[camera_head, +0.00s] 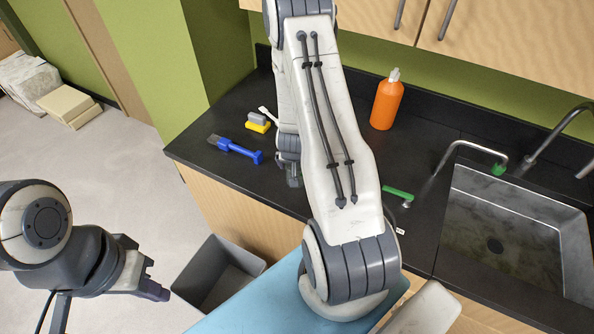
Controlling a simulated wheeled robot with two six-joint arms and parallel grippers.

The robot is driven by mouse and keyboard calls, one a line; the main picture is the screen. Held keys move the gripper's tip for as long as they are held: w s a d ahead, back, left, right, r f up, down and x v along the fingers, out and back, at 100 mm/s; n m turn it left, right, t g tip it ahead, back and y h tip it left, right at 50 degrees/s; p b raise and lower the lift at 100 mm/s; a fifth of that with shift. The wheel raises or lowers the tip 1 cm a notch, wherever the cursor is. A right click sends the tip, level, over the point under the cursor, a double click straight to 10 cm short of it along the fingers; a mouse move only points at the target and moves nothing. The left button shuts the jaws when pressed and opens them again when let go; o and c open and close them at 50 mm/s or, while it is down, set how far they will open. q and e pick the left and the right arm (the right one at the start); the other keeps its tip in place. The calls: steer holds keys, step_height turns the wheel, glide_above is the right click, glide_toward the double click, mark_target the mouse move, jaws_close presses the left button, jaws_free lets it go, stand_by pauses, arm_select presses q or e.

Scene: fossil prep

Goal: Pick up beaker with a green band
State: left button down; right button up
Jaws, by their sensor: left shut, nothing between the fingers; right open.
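I see no beaker with a green band in the head view; my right arm covers part of the counter. My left gripper (152,289) is shut and empty, low at the left, over the floor beside the grey bin. My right arm crosses the middle of the view and reaches over the counter. My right gripper (293,176) is mostly hidden behind that arm; its visible part points down near the counter, to the right of the blue brush. It is open, and what lies directly behind it is hidden.
The black counter (330,232) holds a blue brush (235,149), a yellow-and-grey block (258,122), an orange bottle (386,102) and a green-handled tool (397,193). A metal sink (515,240) with taps is at right. A grey bin (213,275) stands on the floor.

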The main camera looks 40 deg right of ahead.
steer(key=shift+w+d+f, duration=0.2)
steer(key=shift+f, duration=0.45)
steer(key=shift+c, duration=0.3)
steer(key=c, duration=1.1)
steer(key=shift+r, duration=0.1)
